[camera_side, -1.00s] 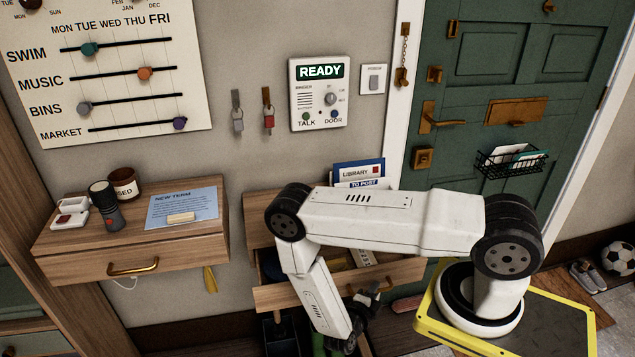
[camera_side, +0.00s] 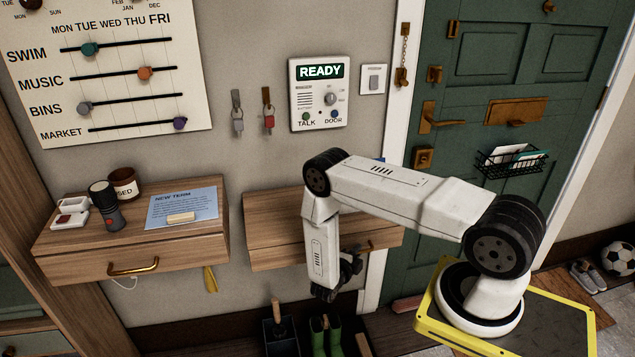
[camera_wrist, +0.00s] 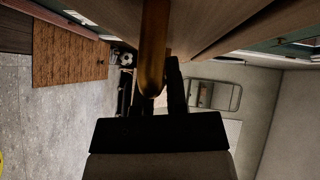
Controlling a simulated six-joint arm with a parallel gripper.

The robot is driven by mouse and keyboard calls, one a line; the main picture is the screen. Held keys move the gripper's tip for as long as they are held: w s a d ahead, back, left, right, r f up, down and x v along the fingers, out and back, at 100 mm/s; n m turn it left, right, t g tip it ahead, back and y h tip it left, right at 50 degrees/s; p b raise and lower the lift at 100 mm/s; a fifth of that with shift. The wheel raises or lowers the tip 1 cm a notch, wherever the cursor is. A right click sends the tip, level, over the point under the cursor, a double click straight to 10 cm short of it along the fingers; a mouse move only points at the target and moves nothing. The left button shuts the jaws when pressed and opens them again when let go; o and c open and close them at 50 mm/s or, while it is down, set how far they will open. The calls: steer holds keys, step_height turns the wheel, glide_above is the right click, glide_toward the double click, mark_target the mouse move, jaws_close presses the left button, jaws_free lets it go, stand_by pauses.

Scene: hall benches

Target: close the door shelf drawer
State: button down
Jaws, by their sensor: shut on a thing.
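The door shelf (camera_side: 270,208) is the wooden wall shelf beside the green door. Its drawer (camera_side: 277,254) sits pushed in, its front in line with the shelf body as far as the side view shows. The drawer's brass handle (camera_side: 369,246) is partly hidden behind my arm. In the wrist view, the handle (camera_wrist: 153,45) runs down between my two dark fingers. My gripper (camera_side: 351,267) is at the drawer front, shut on this handle; it also shows in the wrist view (camera_wrist: 152,92).
A second wooden shelf (camera_side: 60,238) with its own drawer handle (camera_side: 133,267) stands at the left. Green boots (camera_side: 326,335) and a long-handled tool (camera_side: 279,318) are on the floor below. The green door (camera_side: 470,70) is at the right.

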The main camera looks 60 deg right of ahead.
steer(key=shift+w+d, duration=0.2)
steer(key=shift+w, duration=0.05)
steer(key=c, duration=0.7)
jaws_free()
steer(key=shift+a, duration=0.2)
steer(key=shift+a+r, duration=0.2)
steer(key=shift+a, duration=1.05)
steer(key=shift+a+r, duration=0.2)
steer(key=shift+a, duration=1)
steer(key=shift+a+r, duration=0.2)
steer(key=shift+a, duration=1.05)
steer(key=shift+r, duration=0.1)
